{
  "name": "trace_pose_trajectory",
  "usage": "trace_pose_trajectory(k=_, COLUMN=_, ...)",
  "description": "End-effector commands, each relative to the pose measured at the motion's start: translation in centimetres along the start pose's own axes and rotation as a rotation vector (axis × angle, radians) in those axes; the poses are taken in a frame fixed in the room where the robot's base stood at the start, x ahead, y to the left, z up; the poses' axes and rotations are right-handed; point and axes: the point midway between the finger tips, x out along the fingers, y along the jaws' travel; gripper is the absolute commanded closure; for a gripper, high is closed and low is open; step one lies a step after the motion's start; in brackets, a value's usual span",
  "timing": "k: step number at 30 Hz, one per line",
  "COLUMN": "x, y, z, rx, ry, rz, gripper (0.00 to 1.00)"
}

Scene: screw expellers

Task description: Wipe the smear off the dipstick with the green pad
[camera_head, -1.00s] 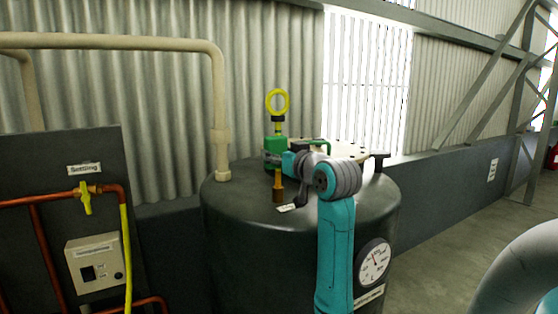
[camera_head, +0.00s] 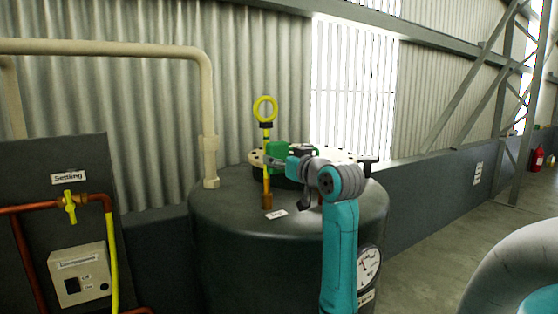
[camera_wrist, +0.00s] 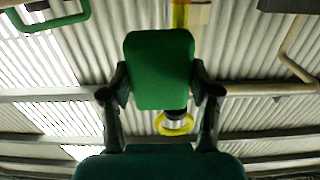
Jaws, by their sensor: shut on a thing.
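The yellow dipstick (camera_head: 266,172) stands upright in a brass fitting (camera_head: 267,200) on top of the dark tank. Its ring handle (camera_head: 265,109) is at the top and also shows behind the pad in the wrist view (camera_wrist: 175,124). My gripper (camera_wrist: 160,82) is shut on the green pad (camera_wrist: 160,60), one finger at each side. In the head view the pad (camera_head: 279,153) is just right of the dipstick's upper part, below the ring. I cannot tell whether they touch. The pad hides part of the dipstick in the wrist view. I cannot make out the smear.
The tank (camera_head: 230,240) carries a flanged lid (camera_head: 345,157) behind my arm, a small white label (camera_head: 276,214) and a round gauge (camera_head: 368,267). A beige pipe (camera_head: 207,110) stands at left, near a panel with a yellow valve (camera_head: 70,206).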

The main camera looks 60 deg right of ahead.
Motion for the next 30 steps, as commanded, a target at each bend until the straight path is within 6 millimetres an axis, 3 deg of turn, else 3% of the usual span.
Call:
trace_pose_trajectory(k=19, x=-5.3, y=0.0, z=0.0, rx=0.000, ry=0.001, rz=0.000, gripper=0.66)
trace_pose_trajectory(k=30, x=-5.9, y=-0.1, z=0.0, rx=0.000, ry=0.001, rz=0.000, gripper=0.66)
